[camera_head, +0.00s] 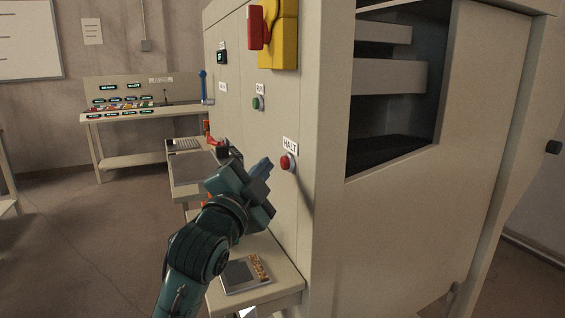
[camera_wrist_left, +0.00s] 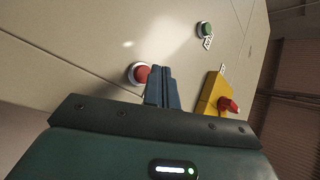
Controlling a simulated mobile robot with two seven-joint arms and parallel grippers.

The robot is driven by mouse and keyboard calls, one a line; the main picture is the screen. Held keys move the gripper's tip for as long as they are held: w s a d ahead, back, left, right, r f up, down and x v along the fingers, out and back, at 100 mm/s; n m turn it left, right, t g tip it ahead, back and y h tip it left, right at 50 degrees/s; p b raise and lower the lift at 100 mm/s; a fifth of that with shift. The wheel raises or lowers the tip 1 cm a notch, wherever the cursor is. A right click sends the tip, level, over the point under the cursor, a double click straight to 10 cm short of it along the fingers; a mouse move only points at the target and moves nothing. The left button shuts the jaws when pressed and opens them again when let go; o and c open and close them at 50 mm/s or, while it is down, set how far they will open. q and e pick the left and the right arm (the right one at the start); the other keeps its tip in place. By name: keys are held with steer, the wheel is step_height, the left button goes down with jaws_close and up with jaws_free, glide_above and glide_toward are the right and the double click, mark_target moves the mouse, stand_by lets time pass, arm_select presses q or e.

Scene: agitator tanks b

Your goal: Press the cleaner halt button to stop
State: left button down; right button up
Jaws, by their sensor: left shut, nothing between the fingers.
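The red halt button (camera_head: 287,162) sits on the side panel of the beige cabinet, below a white HALT label (camera_head: 290,146). My left gripper (camera_head: 263,166) is shut and empty, its blue fingers just left of the button in the head view. In the left wrist view the fingertips (camera_wrist_left: 158,72) are together, close beside the red button (camera_wrist_left: 139,73). I cannot tell whether they touch it or the panel. My right gripper is not in view.
A green button (camera_head: 257,103) with a RUN label is higher on the panel, below a yellow box with a red switch (camera_head: 282,35). A control desk (camera_head: 132,112) stands behind at left.

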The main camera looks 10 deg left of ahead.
arm_select(q)
steer(key=shift+w+d, duration=0.1)
steer(key=shift+d, duration=0.05)
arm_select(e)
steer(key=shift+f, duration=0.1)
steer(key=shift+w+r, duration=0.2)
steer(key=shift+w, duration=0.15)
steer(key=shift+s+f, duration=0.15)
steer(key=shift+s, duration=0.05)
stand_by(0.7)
arm_select(q)
steer(key=shift+w+d, duration=0.1)
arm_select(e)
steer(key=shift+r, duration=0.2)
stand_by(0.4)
arm_select(q)
steer(key=shift+w+d+p, duration=0.15)
steer(key=shift+d+p, duration=0.05)
steer(key=shift+p, duration=0.1)
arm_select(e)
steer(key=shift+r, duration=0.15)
